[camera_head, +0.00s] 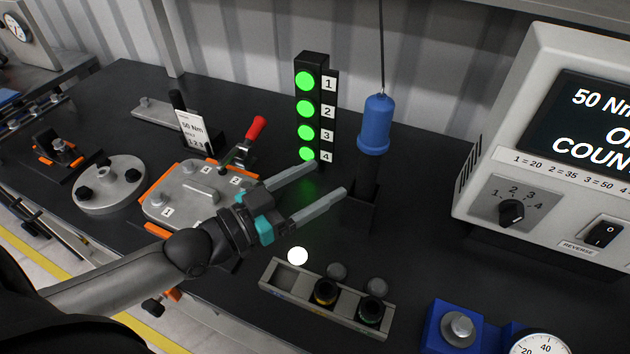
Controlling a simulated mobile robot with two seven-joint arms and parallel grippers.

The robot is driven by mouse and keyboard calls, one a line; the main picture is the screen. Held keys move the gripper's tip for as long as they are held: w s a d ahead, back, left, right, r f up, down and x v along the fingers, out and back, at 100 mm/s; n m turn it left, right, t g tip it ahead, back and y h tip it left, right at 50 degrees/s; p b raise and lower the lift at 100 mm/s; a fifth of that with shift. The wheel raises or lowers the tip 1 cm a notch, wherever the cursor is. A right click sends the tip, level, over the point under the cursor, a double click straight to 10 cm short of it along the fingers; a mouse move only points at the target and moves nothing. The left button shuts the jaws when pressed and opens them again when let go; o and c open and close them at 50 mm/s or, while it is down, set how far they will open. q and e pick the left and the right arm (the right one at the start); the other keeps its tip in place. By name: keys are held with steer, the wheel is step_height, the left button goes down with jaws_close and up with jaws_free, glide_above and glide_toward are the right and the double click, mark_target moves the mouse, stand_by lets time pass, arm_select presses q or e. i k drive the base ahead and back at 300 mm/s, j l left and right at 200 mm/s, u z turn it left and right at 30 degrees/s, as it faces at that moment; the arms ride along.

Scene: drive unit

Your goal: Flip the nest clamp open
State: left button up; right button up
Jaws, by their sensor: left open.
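The nest clamp is a small dark lever clamp with a red handle grip (257,128), at the back right corner of the nest. Its handle slants up and to the right; I cannot tell if it is locked. The nest holds a grey metal plate (185,188) with numbered corners and orange edges. My left gripper (330,177) is open and empty, with two long grey fingers pointing right. It is in front of and to the right of the clamp, apart from the red grip, and its wrist covers the nest's right front part. My right gripper is not in view.
A light tower (311,110) with several green lamps stands behind the fingers. A blue hanging tool (375,125) sits in a dark holder beside the fingertips. A socket tray (275,275) lies in front. A round grey flange (110,185) is left. A controller box (550,125) stands right.

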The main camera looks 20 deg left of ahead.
mark_target(260, 123)
steer(key=u, duration=1.3)
